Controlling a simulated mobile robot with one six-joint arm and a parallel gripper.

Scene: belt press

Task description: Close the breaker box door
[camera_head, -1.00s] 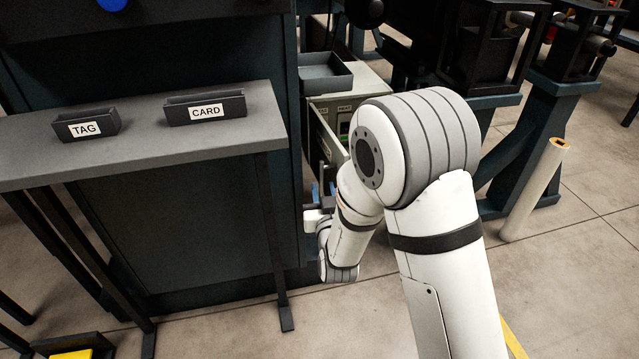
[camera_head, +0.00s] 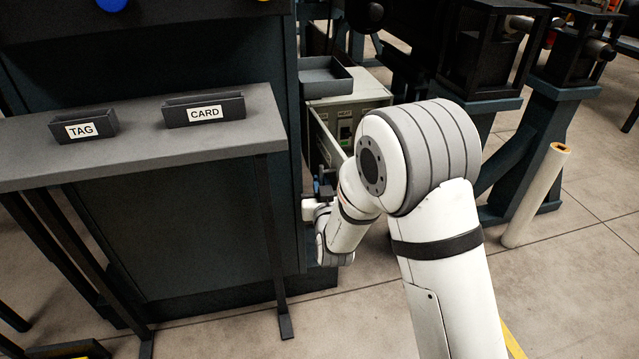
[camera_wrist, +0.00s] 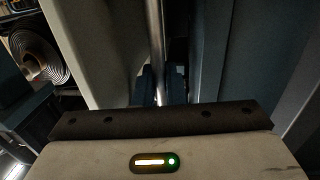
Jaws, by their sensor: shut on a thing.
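The breaker box (camera_head: 352,92) is a pale grey cabinet behind the dark panel's right edge. Its door (camera_head: 325,132) stands open toward me, and labels and switches show inside. My gripper (camera_head: 322,185) is low beside the door, partly hidden by my wrist. In the wrist view my blue-grey fingers (camera_wrist: 161,88) are shut around an upright metal bar (camera_wrist: 155,35), which looks like the door's handle. A pale panel (camera_wrist: 95,50), seemingly the door, stands just left of the bar. The lower door and the finger contact are hidden in the head view.
A dark tray (camera_head: 325,76) sits on top of the box. A grey shelf (camera_head: 140,150) with TAG (camera_head: 84,127) and CARD (camera_head: 204,110) holders stands at left. Floor in front is open.

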